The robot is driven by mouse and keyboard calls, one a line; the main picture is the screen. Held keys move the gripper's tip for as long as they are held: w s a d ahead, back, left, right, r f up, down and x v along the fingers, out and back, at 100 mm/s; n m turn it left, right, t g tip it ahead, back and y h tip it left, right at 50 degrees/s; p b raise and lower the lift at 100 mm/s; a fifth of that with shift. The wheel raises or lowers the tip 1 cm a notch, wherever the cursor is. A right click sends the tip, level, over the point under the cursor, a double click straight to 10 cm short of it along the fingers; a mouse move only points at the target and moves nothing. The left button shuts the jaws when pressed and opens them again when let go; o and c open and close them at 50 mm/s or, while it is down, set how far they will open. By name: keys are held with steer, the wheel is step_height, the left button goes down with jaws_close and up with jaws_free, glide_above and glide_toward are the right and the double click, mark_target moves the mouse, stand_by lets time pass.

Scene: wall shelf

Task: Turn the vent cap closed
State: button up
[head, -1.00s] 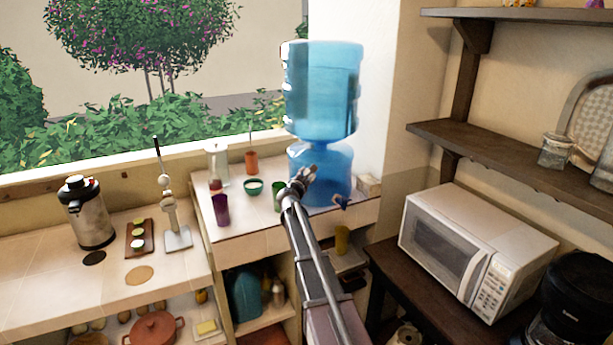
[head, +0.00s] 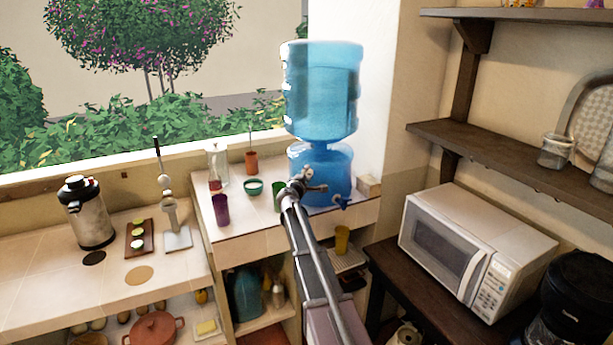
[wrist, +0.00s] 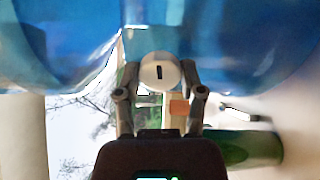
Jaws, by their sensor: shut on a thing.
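The vent cap (wrist: 158,72) is a round white knob with a dark upright slot, in the middle of the wrist view. My gripper (head: 314,181) is at the front of the blue water dispenser (head: 340,165), under the big blue bottle (head: 322,85). In the wrist view my two fingers stand on either side of the cap and are shut on it. In the head view my gripper hides the cap. The blue tap (head: 342,202) is just below and right of my gripper.
A green cup (head: 278,189) stands close left of my wrist, with a green bowl (head: 253,187) and a purple cup (head: 221,210) further left. A yellow cup (head: 342,239) is below the tap. A microwave (head: 478,243) stands to the right.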

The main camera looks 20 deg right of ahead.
steer(key=shift+m, duration=0.6)
steer(key=o, duration=1.2)
steer(key=shift+c, duration=0.2)
steer(key=v, duration=1.2)
